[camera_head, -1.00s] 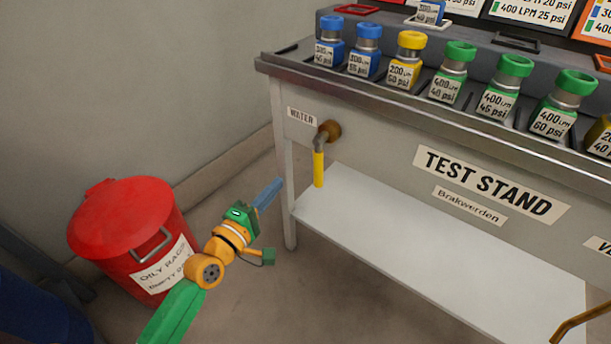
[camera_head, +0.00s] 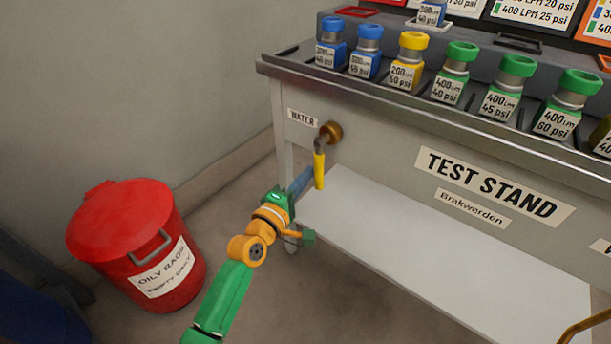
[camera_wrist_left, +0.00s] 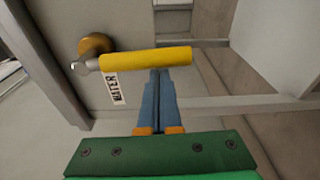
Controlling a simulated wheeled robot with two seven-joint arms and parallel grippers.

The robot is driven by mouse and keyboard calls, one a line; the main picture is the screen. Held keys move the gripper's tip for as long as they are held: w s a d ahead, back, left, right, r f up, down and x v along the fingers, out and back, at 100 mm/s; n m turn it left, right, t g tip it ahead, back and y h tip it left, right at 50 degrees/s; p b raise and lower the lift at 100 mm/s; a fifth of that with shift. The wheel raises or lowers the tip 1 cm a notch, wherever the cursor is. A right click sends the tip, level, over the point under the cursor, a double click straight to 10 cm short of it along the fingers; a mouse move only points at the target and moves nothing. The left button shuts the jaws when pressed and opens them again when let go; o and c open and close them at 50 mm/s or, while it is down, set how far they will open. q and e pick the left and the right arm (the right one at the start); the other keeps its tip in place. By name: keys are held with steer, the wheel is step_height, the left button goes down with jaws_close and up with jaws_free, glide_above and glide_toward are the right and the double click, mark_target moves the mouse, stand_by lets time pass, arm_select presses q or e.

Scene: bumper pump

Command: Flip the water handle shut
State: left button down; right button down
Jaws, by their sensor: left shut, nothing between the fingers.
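The water handle is a yellow lever (camera_head: 319,171) hanging straight down from a brass fitting (camera_head: 331,131) on the front of the test stand, by the WATER label (camera_head: 303,117). My left gripper (camera_head: 306,174) is shut and empty, with its blue fingers just left of the handle's lower part. In the left wrist view the yellow handle (camera_wrist_left: 146,58) crosses just beyond the blue fingertips (camera_wrist_left: 159,74). I cannot tell whether they touch it. My right gripper is not in view.
The test stand (camera_head: 380,150) carries several blue, yellow and green nozzles on top. Its white lower shelf (camera_head: 430,260) is bare. A red oily rags bin (camera_head: 125,225) stands on the floor at left. The stand's left leg (camera_head: 283,140) is close to my left arm.

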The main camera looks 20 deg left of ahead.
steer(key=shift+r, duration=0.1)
arm_select(q)
steer(key=shift+s+d+n+p, duration=0.15)
steer(key=shift+d+n+p, duration=0.15)
steer(key=shift+n+p, duration=0.15)
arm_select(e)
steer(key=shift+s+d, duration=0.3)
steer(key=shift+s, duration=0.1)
